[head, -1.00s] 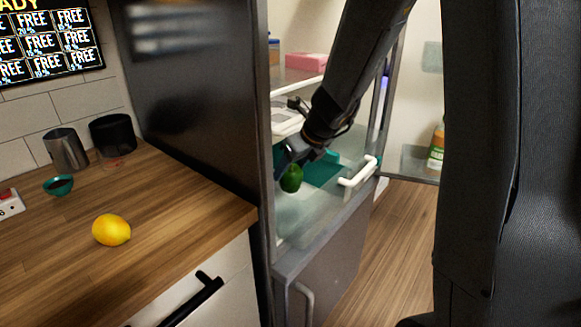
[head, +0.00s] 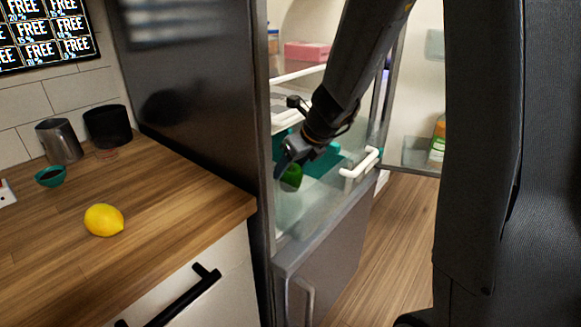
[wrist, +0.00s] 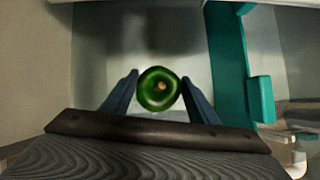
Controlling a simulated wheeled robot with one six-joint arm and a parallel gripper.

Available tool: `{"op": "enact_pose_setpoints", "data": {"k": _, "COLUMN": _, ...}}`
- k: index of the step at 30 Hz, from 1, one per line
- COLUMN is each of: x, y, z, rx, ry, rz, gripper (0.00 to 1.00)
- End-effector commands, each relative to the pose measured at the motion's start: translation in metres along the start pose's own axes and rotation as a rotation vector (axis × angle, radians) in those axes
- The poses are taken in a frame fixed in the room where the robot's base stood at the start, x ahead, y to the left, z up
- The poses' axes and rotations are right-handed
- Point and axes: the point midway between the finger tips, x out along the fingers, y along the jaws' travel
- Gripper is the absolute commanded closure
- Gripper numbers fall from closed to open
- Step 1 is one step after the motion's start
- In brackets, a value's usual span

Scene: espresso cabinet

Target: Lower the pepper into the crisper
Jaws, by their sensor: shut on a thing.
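A green pepper (head: 291,177) is held at the end of my arm in the fridge's lower section, behind the clear drawer front. In the wrist view the pepper (wrist: 159,89) sits between the two blue fingers of my gripper (wrist: 160,95), which is shut on it. The crisper (head: 312,205) is a clear drawer with a white handle. The pepper hangs over or inside it; the exact height above its floor is hard to tell. A teal divider (wrist: 232,60) stands to the right of the pepper in the wrist view.
The fridge's dark side wall (head: 195,90) is close left of my arm. The open door holds a bottle (head: 438,140) at right. A pink box (head: 307,51) is on a shelf above. A lemon (head: 104,220) and cups are on the wooden counter (head: 165,225).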

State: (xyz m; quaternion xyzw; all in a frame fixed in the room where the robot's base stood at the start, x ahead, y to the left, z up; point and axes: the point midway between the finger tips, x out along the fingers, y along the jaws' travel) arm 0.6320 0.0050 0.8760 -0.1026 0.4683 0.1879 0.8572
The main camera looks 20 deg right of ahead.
Motion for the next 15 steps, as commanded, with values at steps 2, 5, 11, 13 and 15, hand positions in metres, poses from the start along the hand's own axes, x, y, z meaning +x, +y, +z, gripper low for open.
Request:
{"op": "enact_pose_setpoints", "data": {"k": 2, "x": 0.0000, "y": 0.0000, "z": 0.0001, "rx": 0.000, "ry": 0.000, "rz": 0.000, "gripper": 0.69}}
{"op": "enact_pose_setpoints", "data": {"k": 5, "x": 0.0001, "y": 0.0000, "z": 0.0001, "rx": 0.000, "ry": 0.000, "rz": 0.000, "gripper": 0.69}}
{"op": "enact_pose_setpoints", "data": {"k": 11, "x": 0.0019, "y": -0.0001, "z": -0.0009, "rx": 0.000, "ry": 0.000, "rz": 0.000, "gripper": 0.69}}
{"op": "enact_pose_setpoints", "data": {"k": 13, "x": 0.0027, "y": -0.0001, "z": -0.0015, "rx": 0.000, "ry": 0.000, "rz": 0.000, "gripper": 0.69}}
{"op": "enact_pose_setpoints", "data": {"k": 15, "x": 0.0035, "y": -0.0001, "z": -0.0020, "rx": 0.000, "ry": 0.000, "rz": 0.000, "gripper": 0.69}}
